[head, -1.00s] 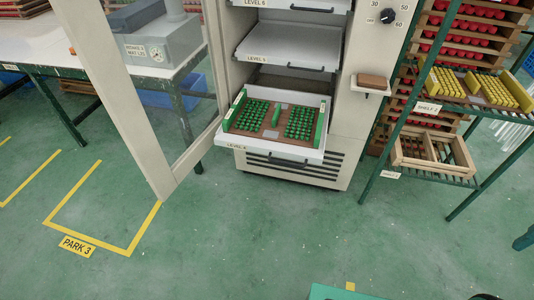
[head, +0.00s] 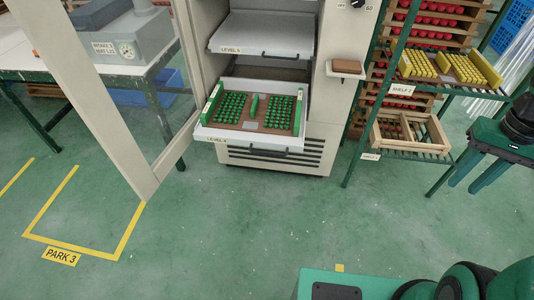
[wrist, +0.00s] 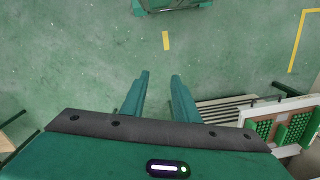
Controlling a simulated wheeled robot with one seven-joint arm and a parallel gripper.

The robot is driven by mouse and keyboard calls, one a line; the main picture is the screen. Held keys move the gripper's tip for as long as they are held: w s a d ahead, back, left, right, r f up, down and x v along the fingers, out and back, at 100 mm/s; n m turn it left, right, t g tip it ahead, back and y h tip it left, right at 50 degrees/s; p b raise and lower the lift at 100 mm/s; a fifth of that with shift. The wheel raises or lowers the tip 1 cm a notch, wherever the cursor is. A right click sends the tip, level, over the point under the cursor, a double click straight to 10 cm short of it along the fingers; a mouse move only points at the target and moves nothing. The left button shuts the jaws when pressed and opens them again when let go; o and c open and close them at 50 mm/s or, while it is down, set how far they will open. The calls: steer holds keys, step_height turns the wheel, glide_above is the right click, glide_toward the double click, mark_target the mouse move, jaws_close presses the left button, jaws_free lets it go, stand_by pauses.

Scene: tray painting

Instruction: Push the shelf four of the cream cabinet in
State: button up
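The cream cabinet (head: 338,105) stands open in the head view, its glass door (head: 115,90) swung out to the left. Its lowest visible shelf, labelled level 4 (head: 247,137), is pulled out and bears a brown tray (head: 243,124) with rows of green pieces and green side strips. A dark handle (head: 268,151) runs along the shelf's front. In the wrist view the shelf (wrist: 283,110) shows at the lower right. My gripper (wrist: 160,80) is open and empty, its two fingers apart over the floor. In the head view it is at the right (head: 471,178), away from the shelf.
The level 5 shelf (head: 262,38) sits above, inside the cabinet. A green rack (head: 400,155) with a wooden crate (head: 410,134) and yellow pieces stands to the right. A table (head: 140,70) is behind the door. The floor before the cabinet is clear.

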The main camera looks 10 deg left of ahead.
steer(key=w+a+f+n+y, duration=0.1)
steer(key=w+a+f+n, duration=0.1)
steer(key=w+a+f, duration=0.45)
steer(key=m+t+y, duration=0.5)
steer(key=t+y, duration=0.2)
steer(key=y, duration=0.7)
glide_toward(267, 153)
steer(key=x, duration=1)
steer(key=shift+w+f, duration=0.3)
jaws_close()
